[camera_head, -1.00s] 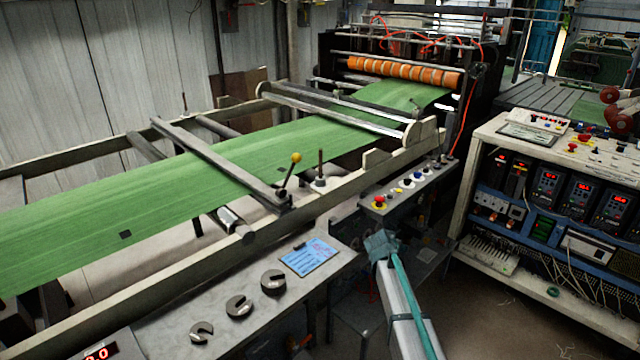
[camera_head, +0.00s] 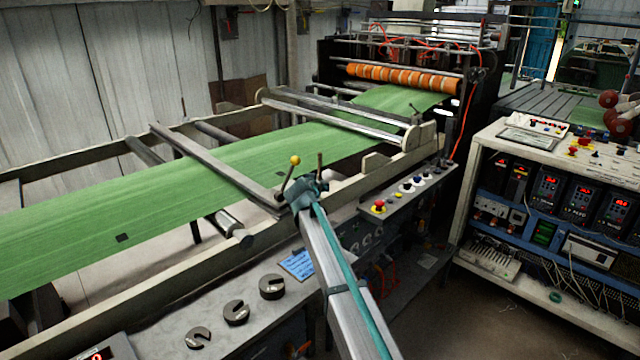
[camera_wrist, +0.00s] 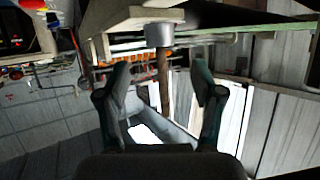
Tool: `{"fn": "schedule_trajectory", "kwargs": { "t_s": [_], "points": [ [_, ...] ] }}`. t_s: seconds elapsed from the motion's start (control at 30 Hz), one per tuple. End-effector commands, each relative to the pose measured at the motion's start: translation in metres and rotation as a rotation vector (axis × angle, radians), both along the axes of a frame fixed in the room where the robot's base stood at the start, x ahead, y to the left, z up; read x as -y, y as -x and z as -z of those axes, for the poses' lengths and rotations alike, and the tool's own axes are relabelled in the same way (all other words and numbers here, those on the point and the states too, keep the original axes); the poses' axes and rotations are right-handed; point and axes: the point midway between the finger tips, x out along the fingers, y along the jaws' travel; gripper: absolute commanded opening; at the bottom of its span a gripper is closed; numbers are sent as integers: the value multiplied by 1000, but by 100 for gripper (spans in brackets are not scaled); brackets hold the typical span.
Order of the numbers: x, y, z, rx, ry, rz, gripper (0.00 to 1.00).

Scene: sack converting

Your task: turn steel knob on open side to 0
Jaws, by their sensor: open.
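A dark upright rod (camera_head: 319,162) stands by the frame of the green web, right of a lever with a yellow ball (camera_head: 295,160). In the wrist view, a steel cylinder (camera_wrist: 159,35) with a brownish rod (camera_wrist: 163,80) shows between and beyond my fingers. I cannot tell for sure which part is the steel knob, and no scale marks can be read. My gripper (camera_head: 312,183) is at the rod and hides its base in the head view. In the wrist view my gripper (camera_wrist: 162,80) is open, its two fingers either side of the rod; contact cannot be told.
The lever and frame rail (camera_head: 180,300) are close to my gripper. Slotted dark discs (camera_head: 272,286) and a blue sheet (camera_head: 297,264) lie on the bench below. A panel with buttons (camera_head: 405,187) is to the right, and a control cabinet (camera_head: 545,215) stands further right.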

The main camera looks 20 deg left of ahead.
Motion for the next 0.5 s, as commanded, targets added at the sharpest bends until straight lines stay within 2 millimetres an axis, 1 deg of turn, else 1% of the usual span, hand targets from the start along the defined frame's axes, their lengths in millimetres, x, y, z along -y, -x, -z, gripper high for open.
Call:
{"fn": "schedule_trajectory", "kwargs": {
  "t_s": [0.03,0.3,0.4,0.5],
  "points": [
    [-3,-10,2,0,0,1,67],
    [-12,-52,19,-1,1,0,67],
    [-14,-65,25,0,2,1,67],
    [-16,-73,29,0,0,1,67]
  ]
}}
